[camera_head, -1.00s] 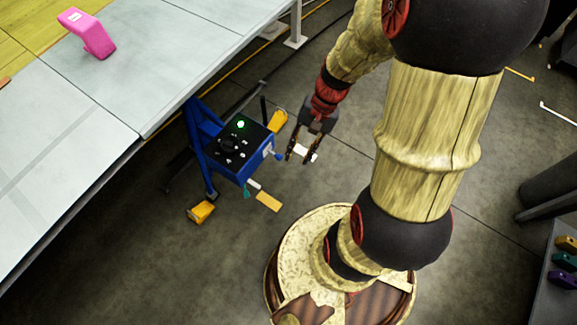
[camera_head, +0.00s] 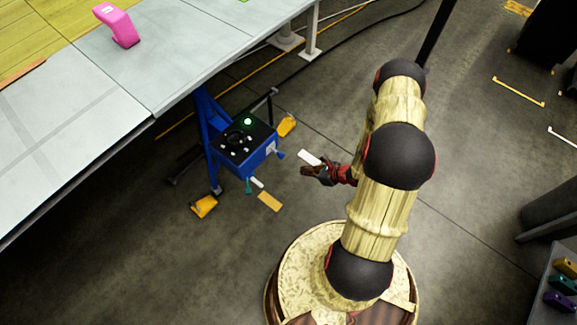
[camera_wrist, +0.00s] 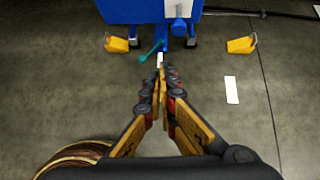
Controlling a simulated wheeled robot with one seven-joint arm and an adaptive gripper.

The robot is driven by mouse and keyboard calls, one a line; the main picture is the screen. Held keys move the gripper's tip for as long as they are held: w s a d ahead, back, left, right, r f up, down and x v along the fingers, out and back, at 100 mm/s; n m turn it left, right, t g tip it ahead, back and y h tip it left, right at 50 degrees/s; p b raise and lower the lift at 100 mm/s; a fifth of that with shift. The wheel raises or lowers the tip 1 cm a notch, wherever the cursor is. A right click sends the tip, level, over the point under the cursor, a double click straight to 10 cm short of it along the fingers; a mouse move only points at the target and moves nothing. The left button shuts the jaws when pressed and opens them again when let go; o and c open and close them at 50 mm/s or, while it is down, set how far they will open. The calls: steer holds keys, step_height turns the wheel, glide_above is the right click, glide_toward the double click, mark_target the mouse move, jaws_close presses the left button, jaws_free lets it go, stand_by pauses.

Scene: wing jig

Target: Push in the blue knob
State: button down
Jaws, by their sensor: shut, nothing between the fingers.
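The blue knob (camera_head: 280,154) sticks out from the right side of the blue control box (camera_head: 236,158), beside a white label plate. In the wrist view, the box (camera_wrist: 150,10) is at the top, and a blue knob (camera_wrist: 179,27) shows below the white plate. My gripper (camera_head: 304,171) is right of the box, apart from the knob, with its fingers pointing towards the box. In the wrist view, my gripper's fingertips (camera_wrist: 161,72) are together with nothing between them, below the knob in the picture.
A teal lever (camera_head: 248,186) and a white piece (camera_head: 258,182) are at the box's lower front. Yellow feet (camera_head: 204,207) stand around it. A large table (camera_head: 150,75) with a pink object (camera_head: 118,25) is at left. A white patch (camera_head: 310,157) lies on the floor by my gripper.

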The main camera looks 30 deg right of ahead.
mark_target(282, 156)
steer(key=w+f+b, duration=0.2)
steer(key=w+f, duration=0.1)
steer(key=w, duration=0.2)
steer(key=w+a+f+h+b, duration=0.1)
steer(key=w+f+b, duration=0.1)
steer(key=w+f, duration=0.2)
steer(key=shift+w+a+m, duration=0.3)
steer(key=shift+w, duration=0.95)
steer(key=w, duration=0.1)
steer(key=w+a+b, duration=0.1)
steer(key=w, duration=0.1)
steer(key=shift+w+a, duration=0.2)
steer(key=shift+w+r, duration=0.1)
steer(key=shift+d, duration=0.1)
